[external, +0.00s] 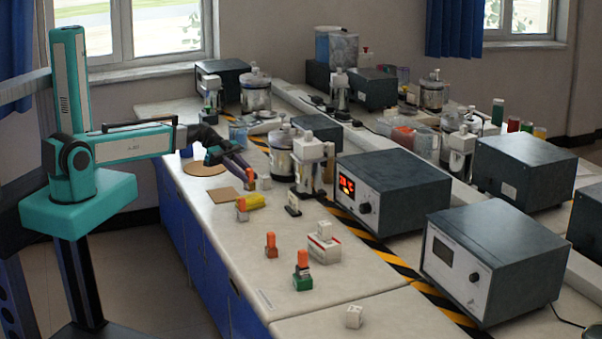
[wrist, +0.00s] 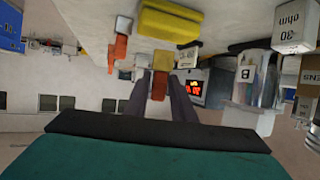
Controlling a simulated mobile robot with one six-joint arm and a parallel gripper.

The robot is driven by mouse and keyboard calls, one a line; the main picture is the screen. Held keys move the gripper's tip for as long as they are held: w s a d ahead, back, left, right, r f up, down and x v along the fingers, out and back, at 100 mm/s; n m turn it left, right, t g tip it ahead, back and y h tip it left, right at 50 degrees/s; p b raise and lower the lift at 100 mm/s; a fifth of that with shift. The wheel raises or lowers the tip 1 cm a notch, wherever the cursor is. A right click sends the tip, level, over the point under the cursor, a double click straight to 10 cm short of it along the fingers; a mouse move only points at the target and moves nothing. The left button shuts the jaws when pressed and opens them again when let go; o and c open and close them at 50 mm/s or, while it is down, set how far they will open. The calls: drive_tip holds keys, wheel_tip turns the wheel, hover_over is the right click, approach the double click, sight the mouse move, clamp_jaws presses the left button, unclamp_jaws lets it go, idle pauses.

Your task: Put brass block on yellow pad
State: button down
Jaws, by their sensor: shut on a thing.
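My gripper (external: 244,170) is shut on the orange upper part of the brass block. In the wrist view, the brass block (wrist: 161,60) has a tan-gold base beyond the fingertips, with its orange part between the fingers (wrist: 160,84). It also shows small at the gripper tip in the external view (external: 250,186). I cannot tell whether its base touches the bench. The yellow pad (external: 254,201) is a thick bright yellow piece on the bench, apart from the held block and nearer the external camera. It is also large at the top of the wrist view (wrist: 170,22).
An orange-topped pale block (external: 242,208) stands close to the yellow pad's left. A brown square mat (external: 222,195) lies beside them. Other orange-topped blocks (external: 271,245) stand towards the front. Glassware and a dark instrument with a red display (external: 385,190) stand right.

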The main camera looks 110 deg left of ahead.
drive_tip(key=shift+f, duration=1.05)
drive_tip(key=shift+f, duration=0.2)
drive_tip(key=c, duration=1.5)
unclamp_jaws()
drive_tip(key=shift+r, duration=0.25)
drive_tip(key=shift+s+a, duration=0.2)
drive_tip(key=shift+s, duration=0.2)
drive_tip(key=b+v, duration=0.3)
drive_tip(key=v, duration=0.8)
drive_tip(key=shift+r, duration=0.1)
drive_tip(key=shift+d, duration=0.1)
